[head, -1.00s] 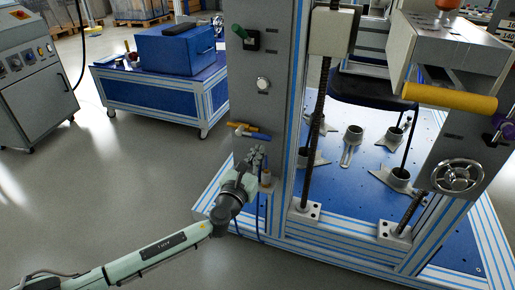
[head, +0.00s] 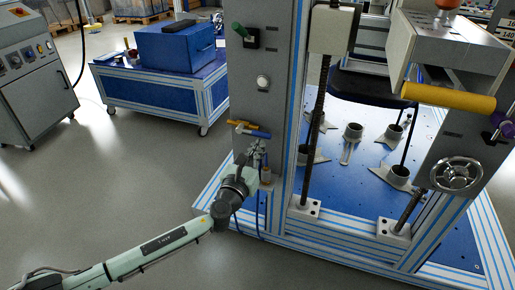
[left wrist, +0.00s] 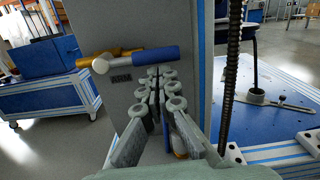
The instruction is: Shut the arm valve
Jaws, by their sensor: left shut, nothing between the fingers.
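On the grey column, a blue valve handle (head: 258,134) lies about level, with a pale round end at its left. It also shows in the left wrist view (left wrist: 155,57), just beyond my fingertips. A yellow handle (head: 240,123) lies partly behind it. A small dark label (left wrist: 120,78) sits under them; I cannot read it surely, so I cannot tell which handle is the arm valve. My left gripper (left wrist: 158,75) is shut and empty, its tips just below the blue handle; contact cannot be told. It also shows in the head view (head: 258,146). My right gripper is not in view.
A green-handled lever (head: 242,31) and a round white knob (head: 263,82) are higher on the column. A brass-coloured fitting (head: 266,174) is beside my gripper. A handwheel (head: 458,174) is at right. A blue cart (head: 170,100) stands at left; the floor before it is clear.

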